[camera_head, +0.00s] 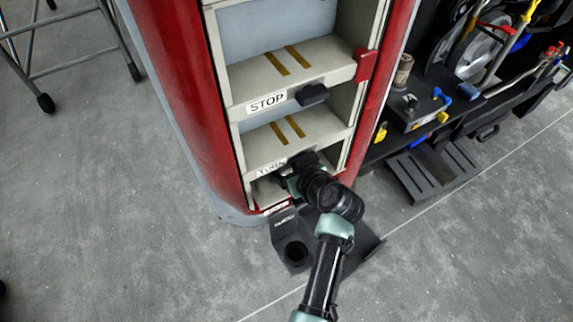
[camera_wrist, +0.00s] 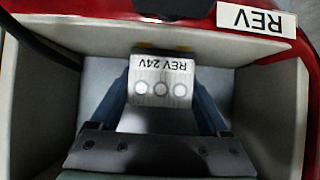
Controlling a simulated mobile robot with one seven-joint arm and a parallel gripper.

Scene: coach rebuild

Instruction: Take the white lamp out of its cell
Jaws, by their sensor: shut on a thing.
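The white lamp (camera_wrist: 161,74) is a small white block marked "REV 24V" with round spots on its face, upside down in the wrist view. It is inside the grey-walled cell (camera_wrist: 270,112), whose "REV" label (camera_wrist: 256,20) sits on the rim. My gripper (camera_wrist: 162,90) is shut on the lamp, one blue-grey finger on each side. In the head view my gripper (camera_head: 283,179) reaches into the lowest visible cell of the red cabinet (camera_head: 188,95), below the "TURN" cell (camera_head: 285,143). My wrist hides the lamp there.
The "STOP" cell (camera_head: 290,78) is above, with a dark knob (camera_head: 312,94) on its front edge. A black holder with a round hole (camera_head: 295,254) stands on the floor under the cabinet. A tool bench (camera_head: 440,115) is close at right. Open floor lies at left.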

